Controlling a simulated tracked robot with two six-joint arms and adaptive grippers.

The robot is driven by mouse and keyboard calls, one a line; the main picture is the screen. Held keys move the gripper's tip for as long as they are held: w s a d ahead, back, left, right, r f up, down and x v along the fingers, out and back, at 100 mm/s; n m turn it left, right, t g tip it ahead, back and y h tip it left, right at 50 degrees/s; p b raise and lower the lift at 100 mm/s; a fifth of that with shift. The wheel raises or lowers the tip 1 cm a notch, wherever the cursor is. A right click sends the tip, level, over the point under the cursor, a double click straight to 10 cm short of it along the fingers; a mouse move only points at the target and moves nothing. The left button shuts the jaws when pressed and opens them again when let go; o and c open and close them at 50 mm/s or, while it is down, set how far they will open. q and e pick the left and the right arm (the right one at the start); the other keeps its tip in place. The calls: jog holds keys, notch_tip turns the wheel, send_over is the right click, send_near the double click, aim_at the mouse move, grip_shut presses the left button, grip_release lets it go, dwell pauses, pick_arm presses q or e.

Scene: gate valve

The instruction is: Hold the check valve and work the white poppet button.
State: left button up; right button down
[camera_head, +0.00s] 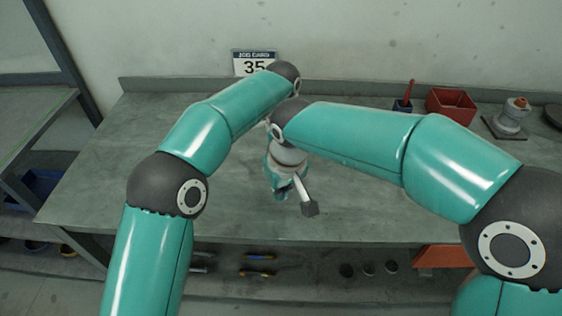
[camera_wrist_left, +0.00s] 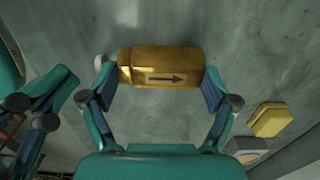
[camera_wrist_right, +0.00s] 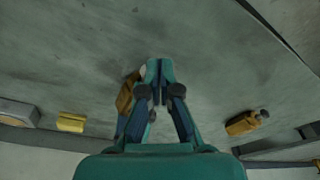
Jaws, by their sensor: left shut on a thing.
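My left gripper (camera_wrist_left: 160,82) is shut on the brass check valve (camera_wrist_left: 158,67), with one finger at each end region of the body and a dark arrow facing the camera. A small whitish part, probably the poppet button (camera_wrist_left: 99,62), shows beside the valve's left end. My right gripper (camera_wrist_right: 160,72) has its fingertips together with nothing visible between them. The valve (camera_wrist_right: 126,97) also shows just left of these fingers, partly hidden by them. In the head view my right gripper (camera_head: 281,188) hangs over the bench; the left gripper and valve are hidden behind my arms.
A second brass piece with a dark end (camera_wrist_right: 243,123) lies on the bench. A yellow block (camera_wrist_left: 270,119) and a grey box (camera_wrist_left: 245,149) are near the edge.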

aim_at(279, 210)
jog(key=shift+f, duration=0.1)
dwell(0.5)
jog(key=shift+f, duration=1.8)
jog(key=shift+w, duration=1.1)
jog(key=shift+s, duration=0.15)
jog(key=shift+s, duration=1.4)
jog(key=shift+r, duration=0.1)
jog(key=shift+r, duration=3.45)
pick_arm(q)
jog(key=o, duration=1.1)
jog(key=shift+c, duration=0.2)
